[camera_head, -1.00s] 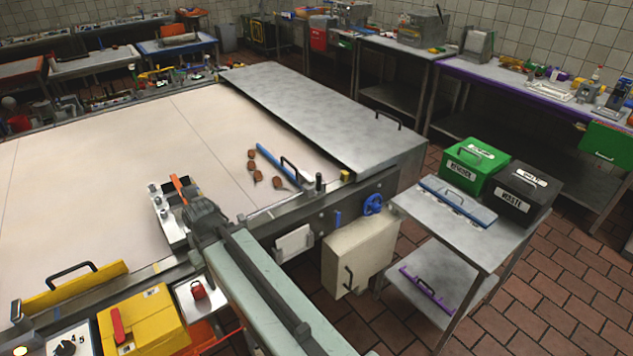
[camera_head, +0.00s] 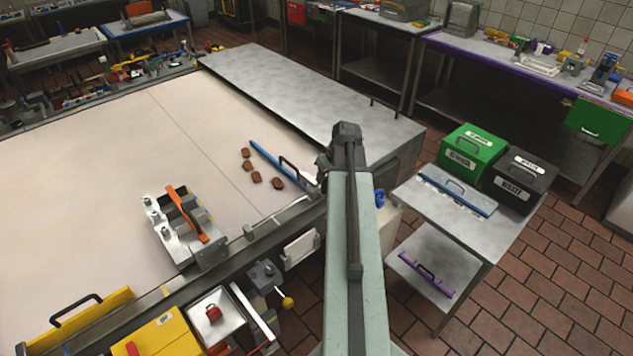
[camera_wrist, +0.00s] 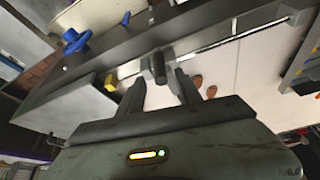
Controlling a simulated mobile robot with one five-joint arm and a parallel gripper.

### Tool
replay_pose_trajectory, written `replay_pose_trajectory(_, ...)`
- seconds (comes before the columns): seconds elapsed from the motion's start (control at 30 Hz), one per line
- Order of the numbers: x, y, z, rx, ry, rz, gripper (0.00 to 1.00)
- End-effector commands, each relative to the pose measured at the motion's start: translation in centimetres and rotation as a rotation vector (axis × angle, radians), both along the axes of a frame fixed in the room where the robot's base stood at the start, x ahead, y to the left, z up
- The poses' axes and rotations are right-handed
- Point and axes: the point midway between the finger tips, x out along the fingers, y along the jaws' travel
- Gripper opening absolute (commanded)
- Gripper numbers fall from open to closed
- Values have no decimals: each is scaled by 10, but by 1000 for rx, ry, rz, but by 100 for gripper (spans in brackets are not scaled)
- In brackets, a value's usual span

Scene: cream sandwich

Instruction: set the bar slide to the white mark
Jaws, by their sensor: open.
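A dark cylindrical knob (camera_wrist: 158,67), likely the bar slide's, stands on the rail along the table edge in the wrist view. My gripper (camera_wrist: 161,83) is open, with one finger on either side of the knob in that picture. I cannot tell whether the fingers touch it. A thin pale rod (camera_wrist: 215,46) runs along the rail beside the knob. In the head view my arm hides the knob and my fingers. The rail (camera_head: 290,216) shows left of my arm. I cannot make out the white mark for sure.
A yellow block (camera_wrist: 110,82) and a blue handwheel (camera_wrist: 76,42) sit near the knob. A blue bar with a black handle (camera_head: 270,160) and several brown pieces (camera_head: 256,177) lie on the pale table. A metal tray with an orange handle (camera_head: 160,226) stands left.

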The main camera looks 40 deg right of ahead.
Motion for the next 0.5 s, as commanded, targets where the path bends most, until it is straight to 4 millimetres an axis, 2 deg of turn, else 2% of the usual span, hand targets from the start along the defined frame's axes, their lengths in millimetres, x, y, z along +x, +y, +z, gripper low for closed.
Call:
replay_pose_trajectory(0.17, 3, 0, -8, 0, 1, 0, 41)
replay_pose_trajectory(0.5, 23, -6, -63, 1, 1, 1, 41)
